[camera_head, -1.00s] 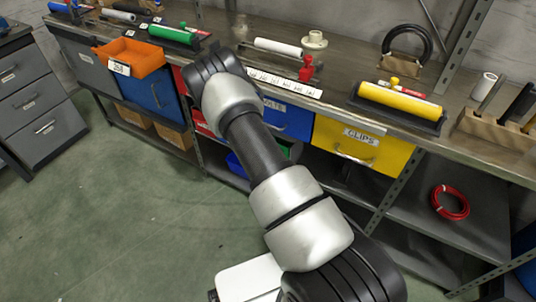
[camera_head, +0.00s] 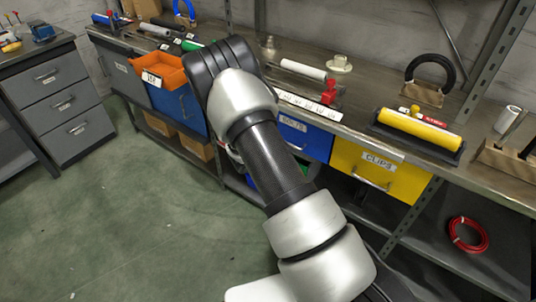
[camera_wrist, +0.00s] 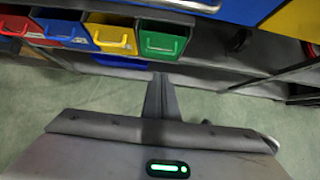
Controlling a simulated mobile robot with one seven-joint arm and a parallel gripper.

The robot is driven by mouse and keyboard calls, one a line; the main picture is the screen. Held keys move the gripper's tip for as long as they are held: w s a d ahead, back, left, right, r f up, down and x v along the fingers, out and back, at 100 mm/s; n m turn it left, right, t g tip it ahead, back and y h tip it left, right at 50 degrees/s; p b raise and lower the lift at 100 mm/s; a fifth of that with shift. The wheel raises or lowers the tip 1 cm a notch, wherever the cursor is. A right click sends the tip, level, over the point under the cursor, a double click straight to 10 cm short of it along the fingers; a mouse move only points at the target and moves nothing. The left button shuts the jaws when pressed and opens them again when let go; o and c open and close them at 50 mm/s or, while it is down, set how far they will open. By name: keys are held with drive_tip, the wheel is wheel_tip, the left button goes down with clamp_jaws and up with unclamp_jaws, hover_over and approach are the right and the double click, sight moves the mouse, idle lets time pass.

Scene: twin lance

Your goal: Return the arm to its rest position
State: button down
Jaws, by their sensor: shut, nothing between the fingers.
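My arm (camera_head: 262,160) reaches from the bottom of the head view up toward the workbench, with its bent joint in front of the bench edge. My gripper is hidden behind the arm there. In the wrist view my gripper (camera_wrist: 161,95) shows its narrow fingers together, with nothing between them. It points over green floor toward the lower shelf and stands clear of the bins.
The workbench (camera_head: 357,134) carries a yellow roll (camera_head: 419,128), a white roll and a red clamp. Small coloured bins (camera_wrist: 112,37) line the lower shelf. The floor at left is clear.

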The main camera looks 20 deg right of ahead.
drive_tip(key=s+d+r+m, duration=0.15)
drive_tip(key=r+m, duration=0.25)
drive_tip(key=r, duration=0.5)
drive_tip(key=s+r+m, duration=0.3)
drive_tip(key=r+m, duration=0.2)
drive_tip(key=r, duration=0.4)
drive_tip(key=s+d+r+m, duration=0.1)
drive_tip(key=s+r+m, duration=0.25)
drive_tip(key=r, duration=0.55)
drive_tip(key=s+a+r+m+y, duration=0.2)
drive_tip(key=s+a+r+m, duration=0.2)
drive_tip(key=s, duration=0.3)
drive_tip(key=s+a+r+m+t+y, duration=0.1)
drive_tip(key=s+a+r+m+y, duration=0.15)
drive_tip(key=s+r+m, duration=0.4)
drive_tip(key=s+a+r+m+y, duration=0.2)
drive_tip(key=s+a+r+m, duration=0.15)
drive_tip(key=s, duration=0.55)
wheel_tip(320, 180, up, 17)
drive_tip(key=p, duration=1.8)
drive_tip(key=shift+a+r+n, duration=0.15)
drive_tip(key=shift+a+n, duration=0.2)
drive_tip(key=shift+n, duration=0.1)
